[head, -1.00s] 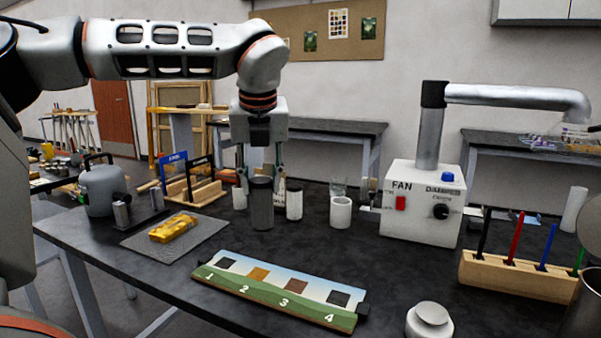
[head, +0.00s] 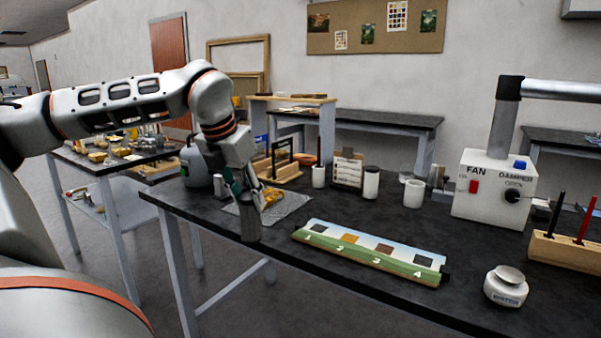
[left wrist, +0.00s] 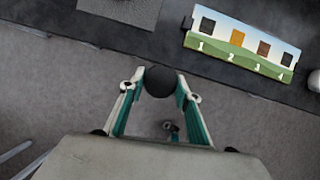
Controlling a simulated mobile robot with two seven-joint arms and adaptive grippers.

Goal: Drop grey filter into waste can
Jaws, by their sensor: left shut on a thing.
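The grey filter (head: 250,226) is a dark grey cylinder, held upright in my left gripper (head: 248,196) at the left front edge of the black bench. In the left wrist view the filter (left wrist: 160,83) shows end-on as a dark disc between the two green-sided fingers. There it appears over the grey floor, just outside the bench edge. My left gripper is shut on it. I cannot make out a waste can in either current view. My right gripper is out of view.
The black bench (head: 350,270) carries a numbered sample board (head: 368,253), a grey mat (head: 290,208) with a yellow piece, white cylinders and a white fan box (head: 493,190). A white lidded jar (head: 506,286) stands at the front right.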

